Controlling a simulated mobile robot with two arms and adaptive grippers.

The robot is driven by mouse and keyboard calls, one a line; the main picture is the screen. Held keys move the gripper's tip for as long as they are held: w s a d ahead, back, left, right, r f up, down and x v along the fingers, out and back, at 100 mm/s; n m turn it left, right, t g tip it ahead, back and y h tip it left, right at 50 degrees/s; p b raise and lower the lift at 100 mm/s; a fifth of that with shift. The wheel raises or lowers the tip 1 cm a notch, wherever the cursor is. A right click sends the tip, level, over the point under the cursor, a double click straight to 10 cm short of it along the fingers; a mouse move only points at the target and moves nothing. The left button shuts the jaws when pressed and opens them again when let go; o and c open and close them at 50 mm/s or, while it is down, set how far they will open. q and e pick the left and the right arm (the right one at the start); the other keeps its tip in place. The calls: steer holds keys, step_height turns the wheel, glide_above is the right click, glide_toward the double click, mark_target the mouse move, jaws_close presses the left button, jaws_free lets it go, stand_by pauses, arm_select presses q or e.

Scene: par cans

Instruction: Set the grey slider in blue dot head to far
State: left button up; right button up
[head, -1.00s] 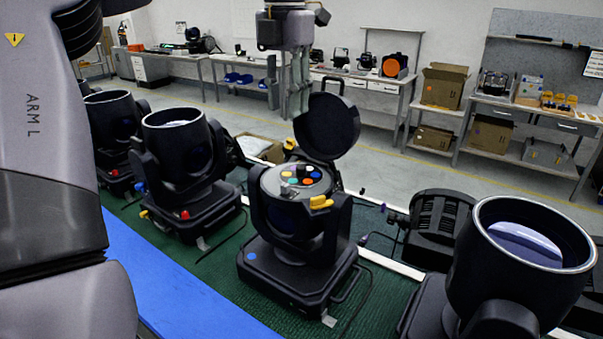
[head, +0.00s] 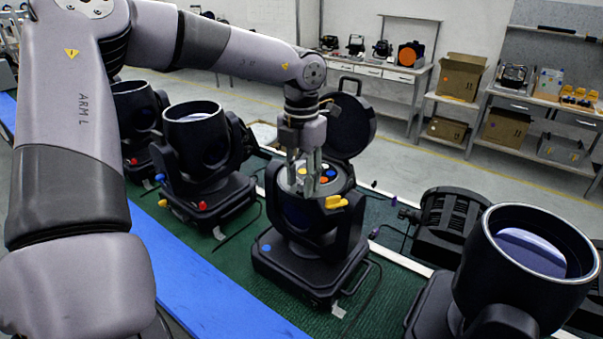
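The blue dot head (head: 312,262) is a black moving head with a blue dot on its base and a yellow latch on its side. Its round black lid (head: 352,126) stands open behind it. Coloured discs show on the top inside. My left gripper (head: 309,188) points down over the open top, its fingertips low among the controls. I cannot tell the gap between its fingers or whether they touch anything. The grey slider cannot be made out; the fingers cover part of the top. My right gripper is out of view.
Another head with red and blue dots (head: 203,160) stands to the left, and a large one (head: 520,262) at front right. A black fixture (head: 447,225) lies on the green mat at right. A blue strip (head: 190,290) runs along the front. Benches stand behind.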

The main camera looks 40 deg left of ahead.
arm_select(q)
steer(key=shift+c, duration=0.5)
jaws_close()
stand_by(0.5)
